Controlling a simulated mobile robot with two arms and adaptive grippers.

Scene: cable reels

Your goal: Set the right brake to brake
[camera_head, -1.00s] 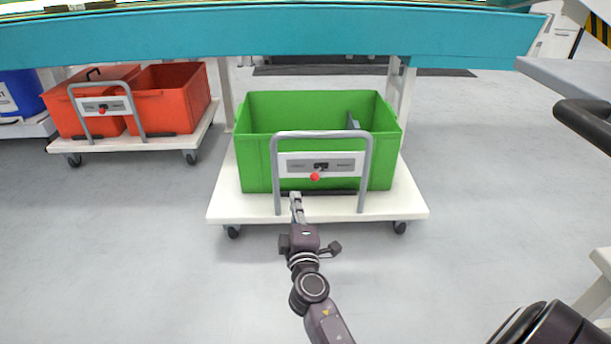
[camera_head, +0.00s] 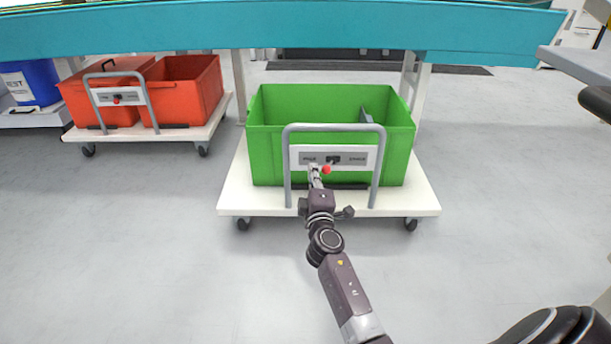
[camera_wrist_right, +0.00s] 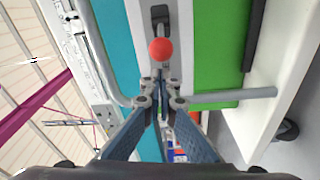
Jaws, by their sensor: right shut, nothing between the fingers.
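The brake of the cart with the green bin is a lever with a red knob (camera_head: 326,170) on a pale panel (camera_head: 301,154) fixed to a grey tube handle (camera_head: 381,165). The panel has a word at each end, too small to read surely. The lever leans down and a little left from its dark slot. My right gripper (camera_head: 315,174) is shut and empty, just left of the knob in the head view. In the wrist view my right gripper (camera_wrist_right: 160,86) is close to the red knob (camera_wrist_right: 160,49); I cannot tell whether it touches. My left gripper is not in view.
The green bin (camera_head: 275,146) stands on a white wheeled cart (camera_head: 250,205) behind the handle. A second cart (camera_head: 180,141) with red-orange bins (camera_head: 188,90) is at the left. A teal beam (camera_head: 300,27) crosses above. The floor in front is clear.

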